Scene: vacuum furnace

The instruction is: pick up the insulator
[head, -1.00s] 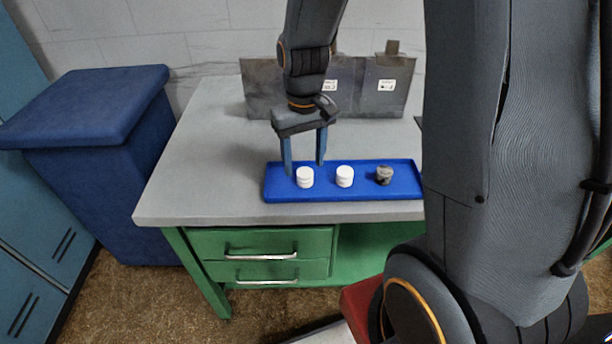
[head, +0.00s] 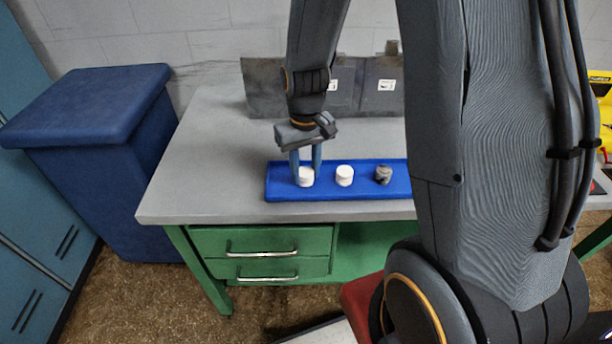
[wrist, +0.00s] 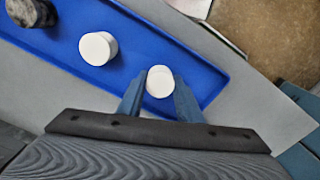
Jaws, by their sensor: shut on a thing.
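Three small cylinders stand in a row on a blue tray (head: 280,193). The left one is a white insulator (head: 306,177); it shows between my fingers in the wrist view (wrist: 160,82). A second white insulator (head: 344,175) stands in the middle and also shows in the wrist view (wrist: 98,48). The right one is grey and dark-stained (head: 383,174). My gripper (head: 306,174) points down at the left end of the tray and is shut on the left white insulator, which still appears to be at tray level.
The tray lies on a grey table (head: 210,170) with green drawers (head: 262,255). Grey metal panels (head: 350,85) with labels stand at the back. A dark blue bin (head: 110,150) is to the left. The tabletop left of the tray is clear.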

